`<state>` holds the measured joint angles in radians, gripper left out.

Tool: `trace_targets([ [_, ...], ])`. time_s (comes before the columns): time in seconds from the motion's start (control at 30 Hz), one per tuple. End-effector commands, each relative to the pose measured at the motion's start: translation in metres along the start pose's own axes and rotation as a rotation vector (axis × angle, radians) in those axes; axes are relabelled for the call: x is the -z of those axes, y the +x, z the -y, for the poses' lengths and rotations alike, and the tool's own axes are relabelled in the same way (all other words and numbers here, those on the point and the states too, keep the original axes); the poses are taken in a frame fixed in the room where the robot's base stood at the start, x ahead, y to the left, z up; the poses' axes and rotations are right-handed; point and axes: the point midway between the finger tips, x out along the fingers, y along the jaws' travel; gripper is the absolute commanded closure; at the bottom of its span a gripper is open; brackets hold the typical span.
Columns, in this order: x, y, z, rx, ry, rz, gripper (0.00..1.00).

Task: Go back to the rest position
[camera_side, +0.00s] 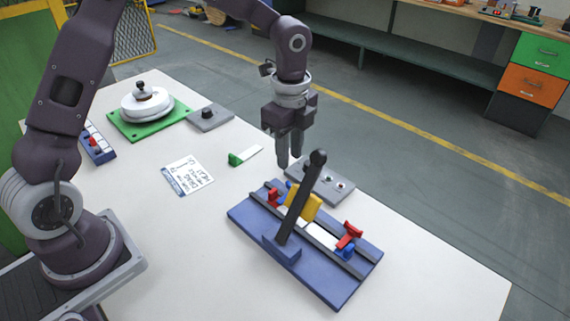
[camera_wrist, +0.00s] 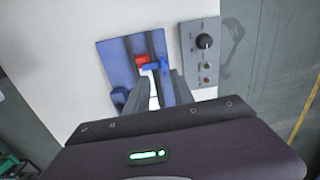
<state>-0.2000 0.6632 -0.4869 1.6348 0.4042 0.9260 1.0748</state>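My gripper (camera_side: 289,160) hangs pointing down above the back of the blue fixture (camera_side: 335,296), near a grey control panel. Its two fingers stand apart with nothing between them. In the wrist view, my gripper (camera_wrist: 160,88) shows a gap between its fingers, with part of the fixture below. The fixture carries a dark lever (camera_side: 300,205) with a round knob, a yellow block (camera_side: 303,206), and red and blue clamp parts (camera_side: 349,236). In the wrist view the fixture (camera_wrist: 115,58) is partly hidden by my gripper.
The grey control panel (camera_side: 340,192) with buttons lies behind the fixture. A green-and-white piece (camera_side: 245,156), a printed card (camera_side: 187,175), a green base with white discs (camera_side: 147,110), a grey knob box (camera_side: 209,117) and a blue rack (camera_side: 98,145) are on the white table. The table's front right is clear.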

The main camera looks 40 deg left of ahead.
Motion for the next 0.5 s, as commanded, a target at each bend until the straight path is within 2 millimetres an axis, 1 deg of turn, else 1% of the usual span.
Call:
trace_targets([
  [0.03, -0.005, -0.023, -0.01, 0.036, -0.064, 0.026, 0.71],
  [0.07, -0.01, -0.04, -0.019, 0.06, -0.127, 0.04, 0.71],
  [0.1, -0.017, -0.062, -0.035, 0.096, -0.228, 0.056, 0.71],
  [0.17, -0.027, -0.093, -0.064, 0.156, -0.398, 0.065, 0.71],
  [0.2, -0.033, -0.11, -0.084, 0.195, -0.517, 0.057, 0.71],
  [0.23, -0.037, -0.122, -0.099, 0.224, -0.607, 0.043, 0.71],
  [0.27, -0.041, -0.132, -0.116, 0.251, -0.699, 0.024, 0.71],
  [0.3, -0.045, -0.143, -0.137, 0.285, -0.819, -0.011, 0.71],
  [0.33, -0.048, -0.15, -0.153, 0.307, -0.909, -0.044, 0.71],
  [0.4, -0.052, -0.158, -0.188, 0.341, -1.101, -0.132, 0.71],
  [0.5, -0.054, -0.16, -0.225, 0.355, -1.314, -0.262, 0.71],
])
